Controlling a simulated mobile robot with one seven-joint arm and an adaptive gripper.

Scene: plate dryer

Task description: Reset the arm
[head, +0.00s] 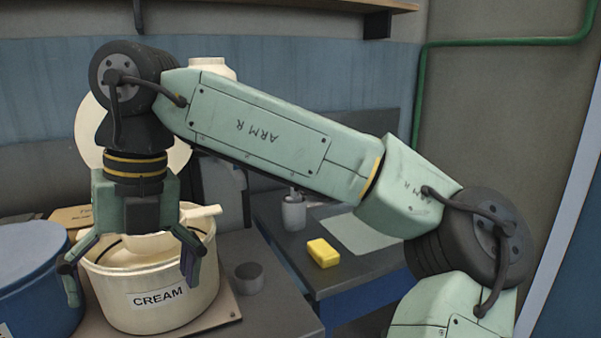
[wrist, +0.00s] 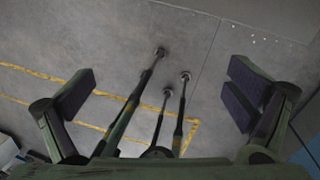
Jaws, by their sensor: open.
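My gripper (head: 131,283) hangs fingers down at the left of the head view, at the end of my pale green arm. Its two fingers are spread wide with nothing between them. In the head view it overlaps a cream pot labelled CREAM (head: 150,310). The wrist view shows my open gripper (wrist: 160,95) over bare grey floor (wrist: 110,45), with no pot between the fingers, so it appears to be in front of the pot rather than in it. A pale round disc (head: 88,135) shows behind my wrist, partly hidden.
A blue pot (head: 35,275) stands left of the cream pot. A small grey cup (head: 249,277), a yellow sponge (head: 323,253) and a grey canister (head: 293,212) stand to the right. A shelf (head: 340,5) is above. Several dark rods (wrist: 150,75) show below the fingers.

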